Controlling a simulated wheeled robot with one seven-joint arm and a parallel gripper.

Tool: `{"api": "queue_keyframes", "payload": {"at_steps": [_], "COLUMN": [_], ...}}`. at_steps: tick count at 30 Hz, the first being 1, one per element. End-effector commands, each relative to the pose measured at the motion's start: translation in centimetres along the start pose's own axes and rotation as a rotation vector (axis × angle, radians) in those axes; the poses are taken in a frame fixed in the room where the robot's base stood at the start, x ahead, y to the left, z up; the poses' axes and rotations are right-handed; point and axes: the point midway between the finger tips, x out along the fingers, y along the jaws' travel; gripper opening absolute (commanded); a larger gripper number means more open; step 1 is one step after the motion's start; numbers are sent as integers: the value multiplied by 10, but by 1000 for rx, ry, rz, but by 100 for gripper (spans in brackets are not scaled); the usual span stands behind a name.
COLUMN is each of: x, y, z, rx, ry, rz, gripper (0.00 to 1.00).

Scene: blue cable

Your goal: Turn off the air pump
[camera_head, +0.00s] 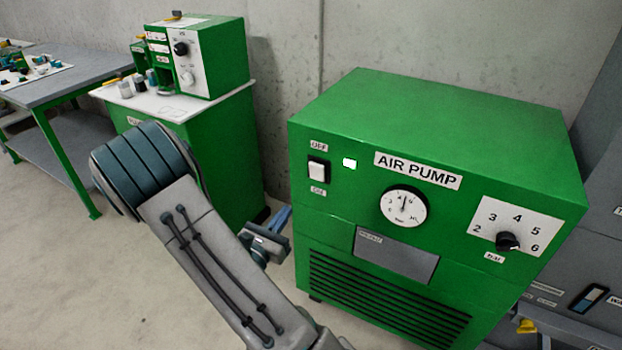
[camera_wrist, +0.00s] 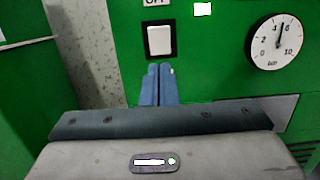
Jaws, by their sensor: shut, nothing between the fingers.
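The green air pump (camera_head: 440,150) stands against the wall, with its name label above a round gauge (camera_head: 404,206). Its white rocker switch (camera_head: 318,171) sits at the upper left of the front, between an OFF label above and an ON label below. A small light (camera_head: 349,163) beside the switch is lit. My gripper (camera_head: 284,217) is at the left of the pump's front, below and left of the switch. In the wrist view my blue fingers (camera_wrist: 158,85) are shut and empty, just below the switch (camera_wrist: 159,40). I cannot tell whether they touch the panel.
A black knob (camera_head: 507,241) with a numbered scale is at the pump's right. A green cabinet (camera_head: 215,140) with a control box (camera_head: 215,55) on top stands to the left. A grey workbench (camera_head: 70,88) is farther left. The floor in front is clear.

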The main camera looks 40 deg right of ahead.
Motion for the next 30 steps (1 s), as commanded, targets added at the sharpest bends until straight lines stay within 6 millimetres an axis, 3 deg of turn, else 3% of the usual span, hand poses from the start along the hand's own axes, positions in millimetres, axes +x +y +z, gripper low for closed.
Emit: {"api": "queue_keyframes", "payload": {"at_steps": [8,21,30], "x": [25,114,139], "y": [-1,-1,-1], "z": [0,0,0], "rx": [1,2,0], "ry": [0,-1,1], "rz": [-6,-5,-2], "gripper": [0,0,0]}}
